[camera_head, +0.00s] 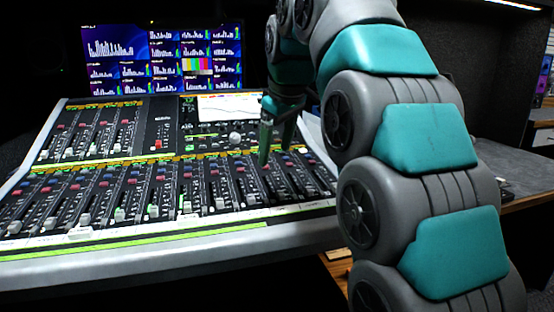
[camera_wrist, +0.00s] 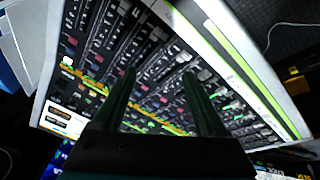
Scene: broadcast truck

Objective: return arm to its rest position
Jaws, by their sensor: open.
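My arm, grey with teal covers, curves in from the right of the head view and reaches over the mixing console (camera_head: 180,240). My gripper (camera_head: 268,150) hangs pointing down over the right part of the console, near the faders right of its small screen. In the wrist view my gripper (camera_wrist: 160,85) shows two dark green fingers spread apart, with nothing between them. The console (camera_wrist: 255,75) fills most of that view below the fingers. Whether the fingertips touch the console's surface I cannot tell.
A monitor (camera_head: 160,55) with level graphs and colour bars stands behind the console. A small lit screen (camera_head: 228,106) is set in the console's upper right. A wooden desk (camera_head: 525,200) extends at the right. Dark open space lies around the monitor.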

